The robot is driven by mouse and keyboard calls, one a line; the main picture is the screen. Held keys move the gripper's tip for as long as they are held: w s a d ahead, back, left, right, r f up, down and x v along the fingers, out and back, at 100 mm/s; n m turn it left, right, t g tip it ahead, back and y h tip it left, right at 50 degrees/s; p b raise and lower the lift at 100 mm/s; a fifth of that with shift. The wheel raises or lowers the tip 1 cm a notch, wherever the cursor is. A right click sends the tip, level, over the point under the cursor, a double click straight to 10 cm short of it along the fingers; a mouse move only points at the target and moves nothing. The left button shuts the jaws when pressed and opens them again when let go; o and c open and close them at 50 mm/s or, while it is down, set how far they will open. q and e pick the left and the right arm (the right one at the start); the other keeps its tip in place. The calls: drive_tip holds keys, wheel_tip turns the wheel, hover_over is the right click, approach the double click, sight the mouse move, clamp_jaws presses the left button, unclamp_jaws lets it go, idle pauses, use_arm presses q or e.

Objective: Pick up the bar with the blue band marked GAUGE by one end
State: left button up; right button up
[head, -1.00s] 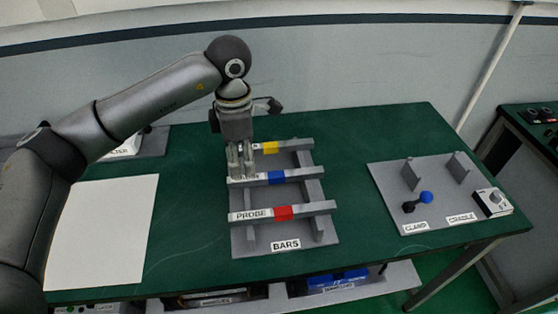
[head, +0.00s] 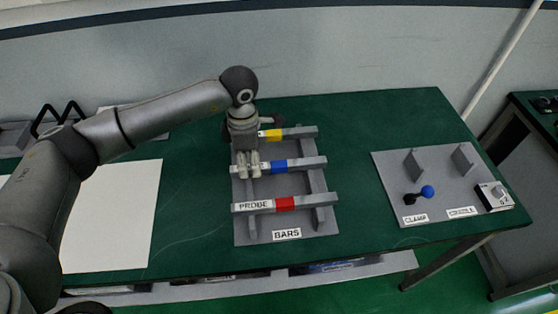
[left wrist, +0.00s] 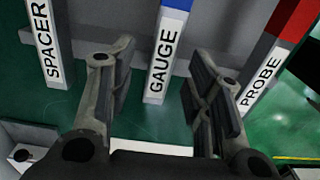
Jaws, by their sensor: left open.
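The GAUGE bar with the blue band (head: 280,167) lies across the rack marked BARS (head: 245,232), between the yellow-banded bar (head: 297,132) and the red-banded PROBE bar (head: 308,201). My left gripper (head: 248,165) is at the bar's left end, pointing down. In the left wrist view the jaws (left wrist: 155,95) are open, one finger on each side of the GAUGE label end (left wrist: 160,60), with gaps to both. The SPACER bar (left wrist: 46,45) is outside the left finger and the PROBE bar (left wrist: 263,75) outside the right finger. My right gripper does not show.
A white sheet (head: 115,215) lies on the green table (head: 200,210) at left. Bare table lies between rack and plate.

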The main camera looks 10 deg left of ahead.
use_arm(q)
drive_tip(key=shift+s+f, duration=0.1)
drive_tip(key=shift+f, duration=1.05)
drive_tip(key=shift+c, duration=0.8)
clamp_jaws()
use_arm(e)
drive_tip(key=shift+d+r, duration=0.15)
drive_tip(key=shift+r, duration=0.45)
